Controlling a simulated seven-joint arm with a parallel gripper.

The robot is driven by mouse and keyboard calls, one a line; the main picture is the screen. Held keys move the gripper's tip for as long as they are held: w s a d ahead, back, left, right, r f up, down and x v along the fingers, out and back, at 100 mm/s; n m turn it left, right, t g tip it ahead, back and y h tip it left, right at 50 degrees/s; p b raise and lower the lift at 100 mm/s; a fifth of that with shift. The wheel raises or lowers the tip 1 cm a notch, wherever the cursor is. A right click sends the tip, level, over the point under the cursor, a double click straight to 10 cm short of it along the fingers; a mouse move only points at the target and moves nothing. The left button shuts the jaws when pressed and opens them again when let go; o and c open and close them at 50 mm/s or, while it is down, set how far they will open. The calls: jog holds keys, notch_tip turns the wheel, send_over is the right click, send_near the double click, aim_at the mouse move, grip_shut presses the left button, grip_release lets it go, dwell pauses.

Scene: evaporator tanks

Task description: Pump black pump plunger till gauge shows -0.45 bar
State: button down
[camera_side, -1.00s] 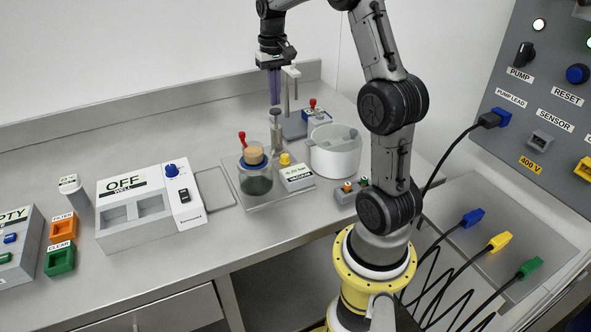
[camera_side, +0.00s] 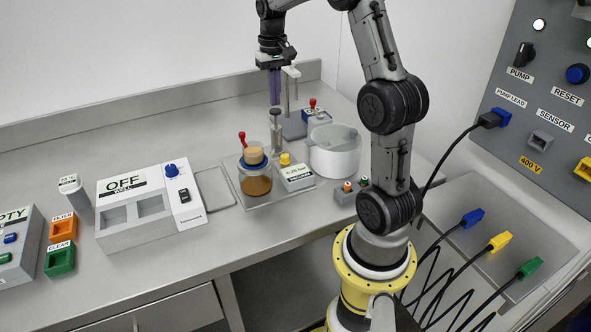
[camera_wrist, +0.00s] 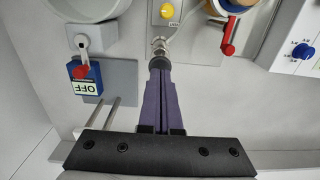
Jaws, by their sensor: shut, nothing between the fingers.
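The pump (camera_side: 277,138) is a slim metal cylinder on the steel tray, with a dark plunger knob (camera_side: 275,112) on top. My gripper (camera_side: 275,103) points straight down with its purple fingers shut, their tips right at the knob. In the wrist view my shut fingers (camera_wrist: 158,66) lie over the knob and hide most of it; the metal pump (camera_wrist: 160,46) shows just beyond. I cannot tell whether they touch. The gauge (camera_side: 297,173) is a small white box with a greenish display right of the jar. Its digits are too small to read surely.
A glass jar (camera_side: 257,186) of amber liquid with a red-handled valve (camera_side: 242,138) stands beside the pump. A yellow knob (camera_side: 285,159) is by the gauge. A white pot (camera_side: 335,157) stands to the right, and a stand with a blue OFF box (camera_wrist: 84,78) behind.

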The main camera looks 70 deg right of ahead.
aim_at(275, 110)
jog(key=shift+f, duration=2.65)
jog(key=shift+r, duration=2.65)
jog(key=shift+f, duration=0.1)
jog(key=shift+f, duration=2.5)
jog(key=shift+r, duration=2.6)
jog(key=shift+r, duration=2.5)
